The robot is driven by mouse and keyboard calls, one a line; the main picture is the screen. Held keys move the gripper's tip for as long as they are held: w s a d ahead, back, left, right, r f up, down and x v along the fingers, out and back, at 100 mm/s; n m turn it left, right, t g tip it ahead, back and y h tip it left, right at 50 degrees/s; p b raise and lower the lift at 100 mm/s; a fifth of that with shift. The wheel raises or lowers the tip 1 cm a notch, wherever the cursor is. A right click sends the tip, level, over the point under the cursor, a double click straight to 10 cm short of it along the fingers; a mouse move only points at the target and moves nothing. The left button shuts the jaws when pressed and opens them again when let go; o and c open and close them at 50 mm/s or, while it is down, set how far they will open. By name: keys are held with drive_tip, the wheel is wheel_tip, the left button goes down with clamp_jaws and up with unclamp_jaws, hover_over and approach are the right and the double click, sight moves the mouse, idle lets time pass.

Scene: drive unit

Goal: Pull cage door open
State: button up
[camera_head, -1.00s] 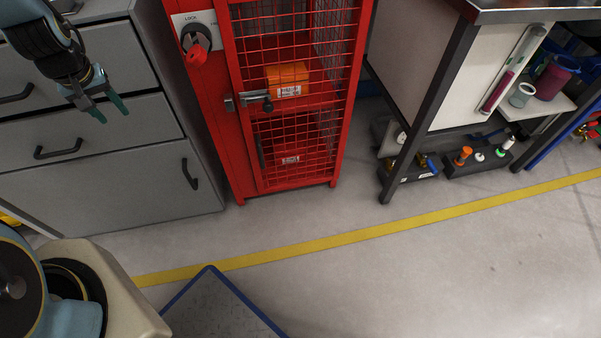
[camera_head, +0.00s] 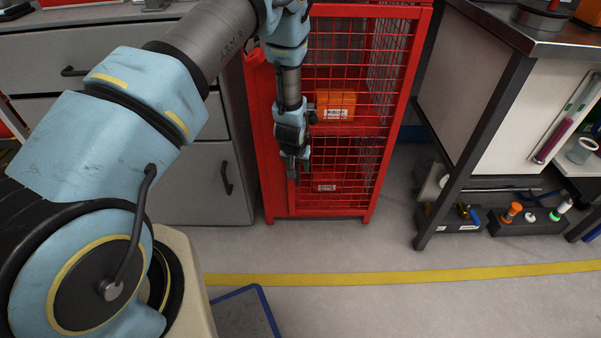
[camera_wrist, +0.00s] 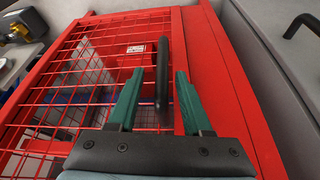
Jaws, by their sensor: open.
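The red cage (camera_head: 262,150) stands on the floor beside grey drawers. Its wire-mesh door (camera_head: 350,55) looks closed, flush with the frame; the door also fills much of the wrist view (camera_wrist: 75,75). My gripper (camera_head: 292,168) is in front of the lower left side of the door, pointing down. In the wrist view, my gripper (camera_wrist: 158,100) is open, its two green fingers on either side of a black upright door handle (camera_wrist: 162,75). I cannot tell whether a finger touches the handle. My arm hides the door latch in the head view.
An orange box (camera_head: 335,107) sits inside the cage behind the mesh. The grey drawer cabinet (camera_head: 190,190) adjoins on the left. A workbench (camera_head: 480,100) stands to the right. Floor in front of the cage is clear, with a yellow line (camera_head: 400,277) across it.

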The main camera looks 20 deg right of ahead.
drive_tip(key=shift+x, duration=2.05)
drive_tip(key=shift+a, duration=0.15)
drive_tip(key=shift+c, duration=0.2)
clamp_jaws()
